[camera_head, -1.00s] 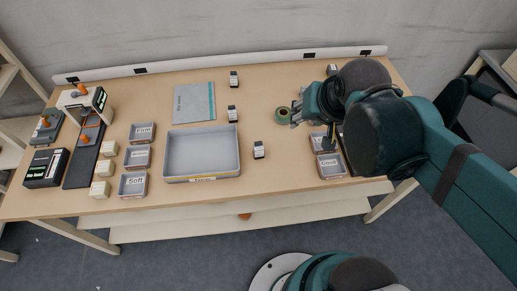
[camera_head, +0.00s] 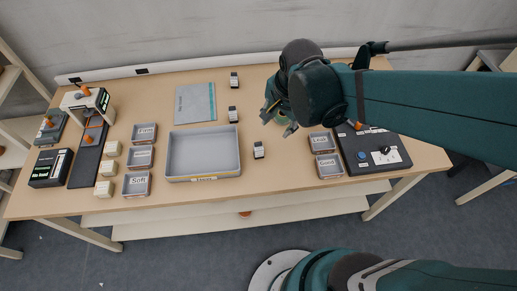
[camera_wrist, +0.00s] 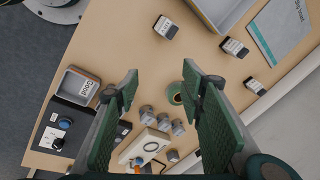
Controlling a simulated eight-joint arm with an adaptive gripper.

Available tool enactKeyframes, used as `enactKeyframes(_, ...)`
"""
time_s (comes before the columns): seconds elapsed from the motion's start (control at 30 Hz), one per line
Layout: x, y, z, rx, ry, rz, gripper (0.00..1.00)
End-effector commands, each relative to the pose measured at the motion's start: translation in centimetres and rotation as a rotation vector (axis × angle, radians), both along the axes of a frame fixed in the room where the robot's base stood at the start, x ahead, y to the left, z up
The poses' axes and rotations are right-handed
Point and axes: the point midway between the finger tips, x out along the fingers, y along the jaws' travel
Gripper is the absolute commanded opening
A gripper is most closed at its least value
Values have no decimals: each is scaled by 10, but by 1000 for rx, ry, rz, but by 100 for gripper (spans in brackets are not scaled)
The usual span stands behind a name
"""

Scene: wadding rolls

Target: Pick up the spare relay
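Several small dark blocks with white labels stand on the table, and I cannot tell which is the spare relay. In the head view they form a column: a far block (camera_head: 234,80), a middle block (camera_head: 233,115) and a near block (camera_head: 258,150). The wrist view shows the near block (camera_wrist: 165,27), middle block (camera_wrist: 234,47) and far block (camera_wrist: 255,86), all outside my fingers. My gripper (camera_head: 278,124) is over the table, right of the blocks. Its fingers are wide apart and empty in the wrist view (camera_wrist: 160,72).
A green tape roll (camera_wrist: 174,93) and several grey cylinders (camera_wrist: 146,113) show between my fingers, below. A grey tray (camera_head: 203,154) lies left of the blocks. Labelled bins (camera_head: 329,167) and a black control panel (camera_head: 385,153) stand on the right.

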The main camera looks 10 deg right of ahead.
Motion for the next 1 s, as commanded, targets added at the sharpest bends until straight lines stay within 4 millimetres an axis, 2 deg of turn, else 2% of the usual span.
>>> enactKeyframes(0.6, 12, 47, -55, 37, 186, -418, 39)
enactKeyframes(0.8, 11, 57, -70, 30, 226, -526, 39)
enactKeyframes(1.0, 11, 61, -77, 27, 242, -573, 39)
